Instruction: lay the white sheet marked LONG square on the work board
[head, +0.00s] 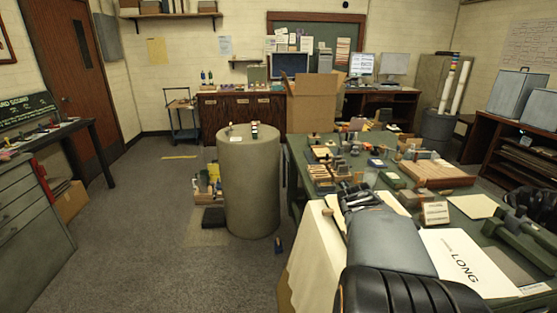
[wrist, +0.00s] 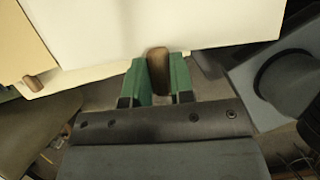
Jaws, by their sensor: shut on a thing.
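The white sheet marked LONG (head: 462,262) is at the front right in the head view, at the green table. My arm hides its left part. The wrist view shows a broad blank white part of it (wrist: 150,22), past my fingers. My gripper (wrist: 158,80) has green fingers, shut on a brown wooden tab (wrist: 158,62) at the sheet's near edge. In the head view my arm hides the fingers. A cream layer (head: 312,250) lies beside the sheet and hangs over the table's front edge. I cannot tell which surface is the work board.
The green table (head: 292,160) is crowded with blocks, bottles and tools. A green clamp-like tool (head: 530,240) stands close to the sheet's right. A cardboard box (head: 314,103) stands at the table's far left. A round grey pillar (head: 250,185) stands on the open floor.

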